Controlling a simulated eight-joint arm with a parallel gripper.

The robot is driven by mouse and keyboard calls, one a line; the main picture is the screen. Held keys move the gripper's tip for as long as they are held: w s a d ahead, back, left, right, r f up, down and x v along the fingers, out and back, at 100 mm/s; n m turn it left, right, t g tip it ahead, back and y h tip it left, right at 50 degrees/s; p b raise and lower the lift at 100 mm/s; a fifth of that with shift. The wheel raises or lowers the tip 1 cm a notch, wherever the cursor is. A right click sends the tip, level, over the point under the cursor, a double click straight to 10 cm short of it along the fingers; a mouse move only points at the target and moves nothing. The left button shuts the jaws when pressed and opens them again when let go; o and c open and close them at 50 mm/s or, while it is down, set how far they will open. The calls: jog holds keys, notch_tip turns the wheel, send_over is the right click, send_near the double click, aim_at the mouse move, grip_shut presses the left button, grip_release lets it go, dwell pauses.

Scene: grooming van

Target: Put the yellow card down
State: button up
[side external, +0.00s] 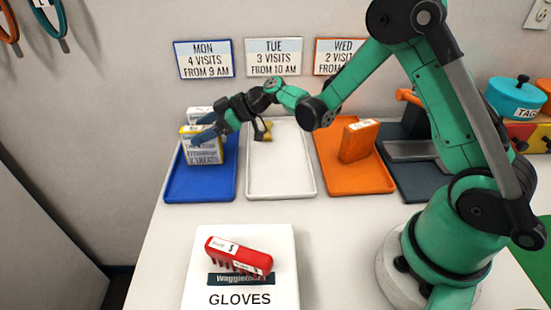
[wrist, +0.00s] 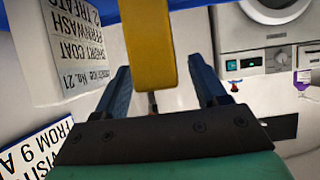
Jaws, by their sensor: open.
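The yellow card (side external: 200,153) stands upright on the blue tray (side external: 201,188), under the Monday sign. It is thick, with a white printed face and yellow edges. In the wrist view its yellow edge (wrist: 150,45) lies between my fingers, with a gap on each side. My gripper (side external: 203,127) is open, with its blue fingers at the card's upper part in the side view. A white printed card (side external: 198,112) stands behind the yellow one. In the wrist view a white printed face (wrist: 75,40) shows to the left.
In front, a white glove box (side external: 273,285) carries a red brush (side external: 236,252). Wall signs (side external: 204,59) hang behind.

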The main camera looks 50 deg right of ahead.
jog(key=v, duration=1)
jog(key=s+a+r+m+g+h, duration=0.1)
jog(key=s+r+m+h, duration=0.1)
jog(key=s+m+h, duration=0.6)
jog(key=shift+s+r+m+h, duration=0.15)
jog(key=shift+s+m+h, duration=0.25)
jog(key=shift+s, duration=2.25)
jog(key=shift+a, duration=0.15)
